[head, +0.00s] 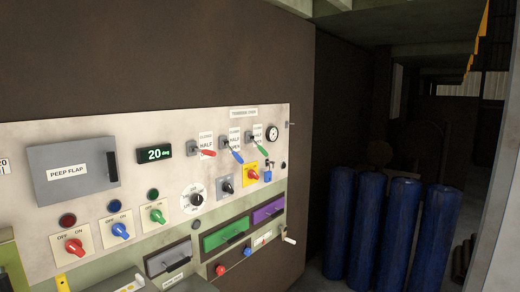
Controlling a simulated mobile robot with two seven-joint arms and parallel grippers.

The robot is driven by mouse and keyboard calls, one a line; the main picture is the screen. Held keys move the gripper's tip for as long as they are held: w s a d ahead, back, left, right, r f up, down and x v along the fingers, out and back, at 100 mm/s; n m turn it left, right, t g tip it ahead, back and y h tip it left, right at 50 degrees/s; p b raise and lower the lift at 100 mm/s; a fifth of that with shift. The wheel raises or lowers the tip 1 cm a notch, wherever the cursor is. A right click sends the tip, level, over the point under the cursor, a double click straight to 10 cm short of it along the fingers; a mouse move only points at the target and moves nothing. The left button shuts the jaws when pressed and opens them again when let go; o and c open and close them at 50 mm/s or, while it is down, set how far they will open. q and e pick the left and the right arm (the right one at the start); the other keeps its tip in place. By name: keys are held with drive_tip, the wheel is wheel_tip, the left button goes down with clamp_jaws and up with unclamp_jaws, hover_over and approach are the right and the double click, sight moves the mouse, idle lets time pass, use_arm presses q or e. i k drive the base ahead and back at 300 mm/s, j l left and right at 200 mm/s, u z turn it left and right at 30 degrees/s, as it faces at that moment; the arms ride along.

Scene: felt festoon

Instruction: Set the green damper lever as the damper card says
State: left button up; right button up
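The green damper lever (266,152) is the rightmost of three levers in a row on the upper right of the pale control panel. It slants down and to the right from its dark pivot block. A white scale plate (258,131) behind it is partly covered by the lever; its words are too small to read surely. I cannot pick out a damper card for certain. Neither gripper is in view.
A yellow-plated red knob (252,175) and a dial (194,194) are below. A grey PEEP FLAP door (75,172) is at left. Blue cylinders (398,235) stand at right. The space before the levers looks clear.

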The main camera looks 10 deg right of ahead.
sight(251, 138)
drive_tip(key=i+l+u, duration=0.1)
drive_tip(key=i+l, duration=0.15)
drive_tip(key=i, duration=0.3)
drive_tip(key=i+l, duration=0.25)
drive_tip(key=i, duration=0.25)
drive_tip(key=i+l+u, duration=0.15)
drive_tip(key=i+l, duration=0.15)
drive_tip(key=i, duration=0.2)
drive_tip(key=i+l+u, duration=0.1)
drive_tip(key=i+l, duration=0.25)
drive_tip(key=i, duration=0.15)
